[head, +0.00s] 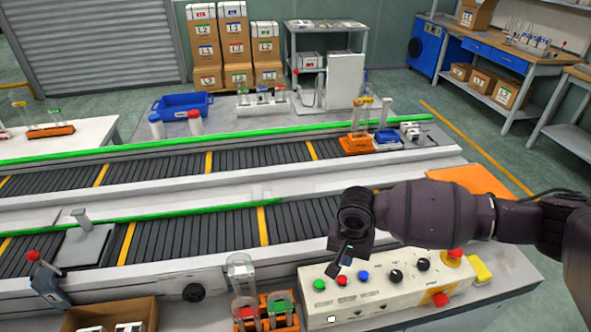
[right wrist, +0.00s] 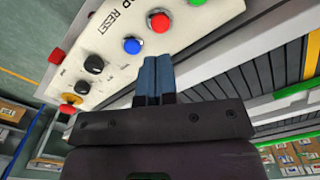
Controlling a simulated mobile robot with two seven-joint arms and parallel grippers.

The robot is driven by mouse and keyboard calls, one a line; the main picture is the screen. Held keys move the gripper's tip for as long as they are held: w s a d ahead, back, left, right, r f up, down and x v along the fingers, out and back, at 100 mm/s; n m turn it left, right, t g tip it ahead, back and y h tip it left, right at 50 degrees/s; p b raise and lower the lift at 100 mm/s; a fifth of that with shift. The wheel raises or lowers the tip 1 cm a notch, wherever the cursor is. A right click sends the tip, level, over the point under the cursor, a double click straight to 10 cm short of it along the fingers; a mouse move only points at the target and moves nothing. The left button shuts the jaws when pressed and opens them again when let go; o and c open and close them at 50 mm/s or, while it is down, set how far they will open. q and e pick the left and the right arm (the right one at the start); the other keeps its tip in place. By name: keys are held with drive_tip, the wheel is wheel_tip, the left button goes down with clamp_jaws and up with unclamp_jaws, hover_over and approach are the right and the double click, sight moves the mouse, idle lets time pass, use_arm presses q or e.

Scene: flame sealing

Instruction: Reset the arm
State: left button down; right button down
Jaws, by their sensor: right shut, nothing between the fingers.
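My right gripper (head: 339,262) is over the control panel (head: 414,292), near its row of buttons. In the right wrist view its two blue-grey fingers (right wrist: 153,80) are together with nothing between them. They point toward the red button (right wrist: 160,22) and the blue button (right wrist: 132,46). In the head view the green button (head: 319,284), the red button and the blue button (head: 363,275) show beside the fingertips. Whether the fingers touch a button I cannot tell. My left gripper shows in neither view.
The conveyor (head: 180,225) runs across behind the panel. An orange holder with glass tubes (head: 243,285) stands left of the panel, near a cardboard box (head: 115,318). A yellow block (head: 479,270) and red knobs are at the panel's right end. Space above the conveyor is open.

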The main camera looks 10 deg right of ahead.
drive_tip(key=w+a+r+n+t+y, duration=0.8)
drive_tip(key=a+n, duration=0.3)
drive_tip(key=n, duration=0.3)
drive_tip(key=s+d+f+m+t+h, duration=0.1)
drive_tip(key=s+d+f+t, duration=0.1)
drive_tip(key=d, duration=0.1)
drive_tip(key=s+d+f+t+h+b, duration=0.1)
drive_tip(key=s+d+f+t+h, duration=0.1)
drive_tip(key=s+d+f, duration=0.1)
drive_tip(key=s+d+f+m+t+h+b, duration=0.1)
drive_tip(key=s+d+f+t, duration=0.1)
drive_tip(key=s+d+f, duration=0.1)
drive_tip(key=shift+s+d+f+m+t+h, duration=0.1)
drive_tip(key=shift+s+d+m+t+h, duration=0.25)
drive_tip(key=shift+d, duration=0.2)
drive_tip(key=s+d+f+m+g+h, duration=0.1)
drive_tip(key=s+d+f+m, duration=0.1)
drive_tip(key=s+f, duration=0.3)
drive_tip(key=s+d+f+m+g+h+b, duration=0.1)
drive_tip(key=s+d+f+g+h, duration=0.1)
drive_tip(key=s+f, duration=0.4)
drive_tip(key=s+d, duration=0.1)
drive_tip(key=s, duration=0.2)
drive_tip(key=shift+s+d+m, duration=0.25)
drive_tip(key=shift+s+m, duration=0.05)
drive_tip(key=shift+m, duration=0.05)
drive_tip(key=shift+h, duration=0.25)
